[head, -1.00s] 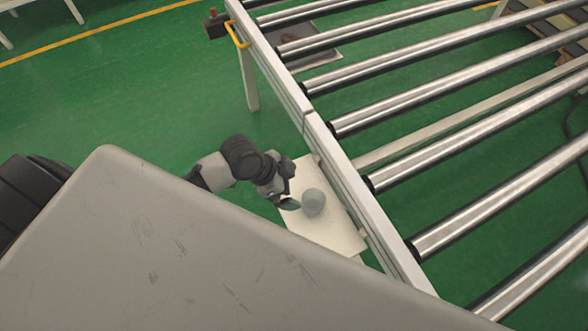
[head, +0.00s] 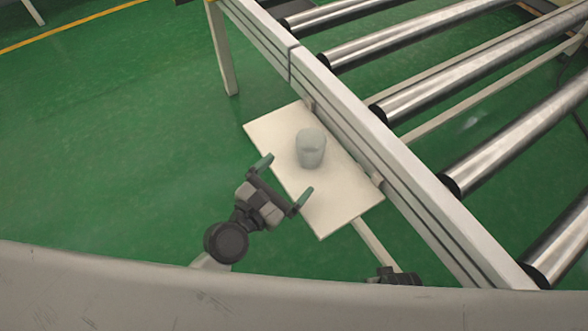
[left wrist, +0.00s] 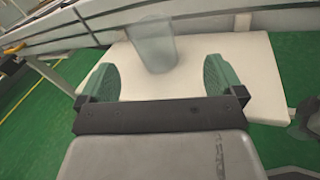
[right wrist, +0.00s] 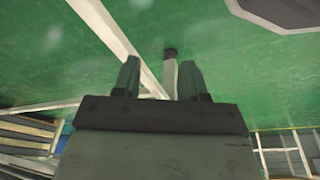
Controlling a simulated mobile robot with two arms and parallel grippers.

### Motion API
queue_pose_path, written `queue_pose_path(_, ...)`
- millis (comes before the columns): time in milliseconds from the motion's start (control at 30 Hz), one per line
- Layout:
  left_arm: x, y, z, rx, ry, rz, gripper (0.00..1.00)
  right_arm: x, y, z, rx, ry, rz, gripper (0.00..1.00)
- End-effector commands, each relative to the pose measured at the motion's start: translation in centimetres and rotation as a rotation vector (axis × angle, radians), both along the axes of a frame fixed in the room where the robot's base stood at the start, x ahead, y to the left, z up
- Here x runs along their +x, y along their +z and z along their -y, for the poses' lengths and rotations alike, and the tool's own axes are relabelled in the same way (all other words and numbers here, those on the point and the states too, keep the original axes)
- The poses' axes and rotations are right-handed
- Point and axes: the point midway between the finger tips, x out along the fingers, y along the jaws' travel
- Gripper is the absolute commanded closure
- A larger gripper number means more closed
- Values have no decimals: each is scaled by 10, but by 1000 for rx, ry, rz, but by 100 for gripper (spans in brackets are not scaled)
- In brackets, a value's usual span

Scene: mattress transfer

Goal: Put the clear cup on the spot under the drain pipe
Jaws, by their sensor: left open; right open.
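The clear cup (head: 310,148) looks grey and see-through and stands upright on a white shelf board (head: 345,205) beside the conveyor. My left gripper (head: 286,178) is open and empty just short of the cup, its fingers pointing at it. In the left wrist view the cup (left wrist: 154,45) is ahead of the green finger pads (left wrist: 158,72), centred between them and apart from them. My right gripper (right wrist: 160,75) is open and empty in the right wrist view, over green floor. Only a dark bit of the right arm shows low in the head view. I cannot make out a drain pipe or its spot.
The roller conveyor's pale side rail (head: 385,160) runs along the board's far edge, with metal rollers (head: 420,90) beyond. A conveyor leg (head: 222,50) stands at the upper left. Green floor left of the board is clear. Pale beams (right wrist: 110,38) cross the right wrist view.

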Motion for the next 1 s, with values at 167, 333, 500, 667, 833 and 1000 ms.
queue_pose_path(167, 5, -5, 0, -153, 47, -61, 3, 3, 3, 0, 0, -1, 6, 57)
queue_pose_path(333, 27, -3, 14, -161, 48, -63, 3, 3, 3, 0, 0, -1, 5, 57)
queue_pose_path(500, 46, -4, 25, -158, 47, -64, 3, 4, 5, 0, 1, -1, 7, 57)
queue_pose_path(667, 56, -5, 30, -155, 46, -63, 3, 4, 7, 0, 1, -1, 8, 57)
queue_pose_path(833, 79, -6, 42, -155, 46, -61, 3, 8, 21, -1, 1, -3, 19, 57)
queue_pose_path(1000, 94, -6, 51, -153, 46, -64, 3, 10, 29, -1, 2, -4, 22, 57)
